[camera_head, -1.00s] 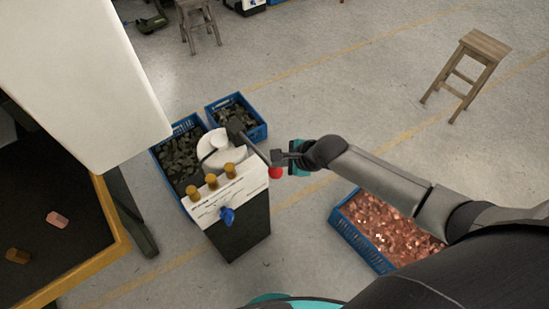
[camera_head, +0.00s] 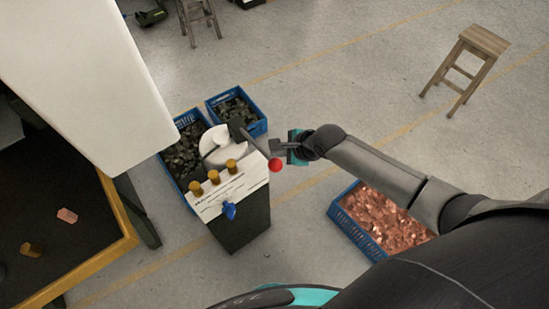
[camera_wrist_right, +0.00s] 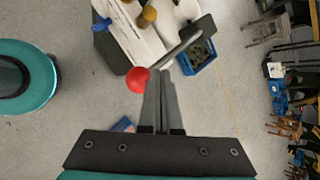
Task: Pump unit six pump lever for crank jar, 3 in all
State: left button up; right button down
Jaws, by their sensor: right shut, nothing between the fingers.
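The pump unit (camera_head: 238,218) is a dark box with a white sloped top, in the head view left of my right gripper. A grey lever (camera_head: 254,145) with a red ball knob (camera_head: 275,165) sticks out on its right side. Three brass-coloured cylinders (camera_head: 214,177) stand in a row on the white panel, above a blue tap (camera_head: 229,210). My right gripper (camera_head: 283,150) is shut and empty, close beside the lever near the knob. In the right wrist view the fingertips (camera_wrist_right: 160,72) lie by the lever (camera_wrist_right: 180,48) and knob (camera_wrist_right: 138,80); I cannot tell whether they touch. My left gripper is out of view.
Two blue crates of dark pieces (camera_head: 262,128) stand behind the unit. A blue crate of copper pieces (camera_head: 337,218) is below my right arm. A dark table with a yellow edge (camera_head: 112,252) is at left. A wooden stool (camera_head: 484,40) stands far right on open floor.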

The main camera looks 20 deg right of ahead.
notch_tip(320, 180, up, 2)
jog(key=shift+w+r+p, duration=0.1)
jog(key=shift+w+p, duration=0.05)
jog(key=shift+p, duration=0.4)
jog(key=shift+w+a+r, duration=0.1)
jog(key=shift+w+r, duration=0.1)
jog(key=shift+r, duration=1)
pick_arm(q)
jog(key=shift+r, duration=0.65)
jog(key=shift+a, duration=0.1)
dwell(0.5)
